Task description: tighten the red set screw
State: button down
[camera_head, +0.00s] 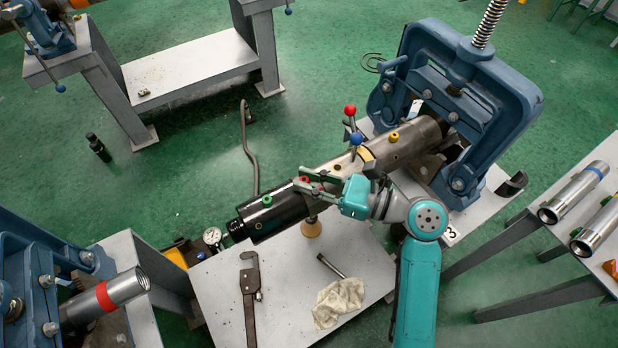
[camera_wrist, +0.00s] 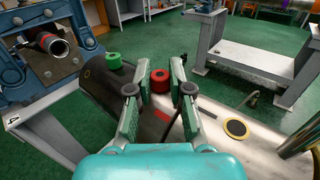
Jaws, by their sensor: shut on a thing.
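The red set screw (camera_head: 304,180) is a small red-headed screw on the top of a black collar (camera_head: 272,213), which sits on a grey pipe. It also shows in the wrist view (camera_wrist: 160,78), between my fingertips. My gripper (camera_head: 309,182) is teal with two green-grey fingers. It reaches in from the right, and its fingers are shut around the red screw head; it also shows in the wrist view (camera_wrist: 158,92). The lower part of the screw is hidden in the collar.
A green screw (camera_head: 267,200) sits on the collar, left of the red one. A yellow screw (camera_head: 394,136) and red- and blue-knobbed levers (camera_head: 350,110) stand up the pipe. A large blue vise (camera_head: 470,110) is at upper right. A wrench (camera_head: 249,285) and rag (camera_head: 338,302) lie on the bench below.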

jog(key=m+t+h, duration=0.1)
jog(key=m+t, duration=0.1)
jog(key=t, duration=0.1)
jog(key=m+t+h, duration=0.1)
jog(key=t, duration=0.1)
jog(key=shift+s+a+m+h, duration=0.15)
jog(key=shift+s+m+h, duration=0.15)
jog(key=shift+m, duration=0.1)
jog(key=shift+m+t+h, duration=1.5)
jog(key=shift+t+h, duration=0.1)
jog(key=shift+t, duration=0.3)
jog(key=shift+r+m+t+h, duration=0.1)
jog(key=shift+m+t+h, duration=0.65)
jog(key=shift+h, duration=0.35)
jog(key=c, duration=1.1)
grip_release()
jog(key=shift+a, duration=0.1)
jog(key=shift+o, duration=0.2)
jog(key=shift+s, duration=0.1)
jog(key=v, duration=0.7)
jog(key=shift+s, duration=0.1)
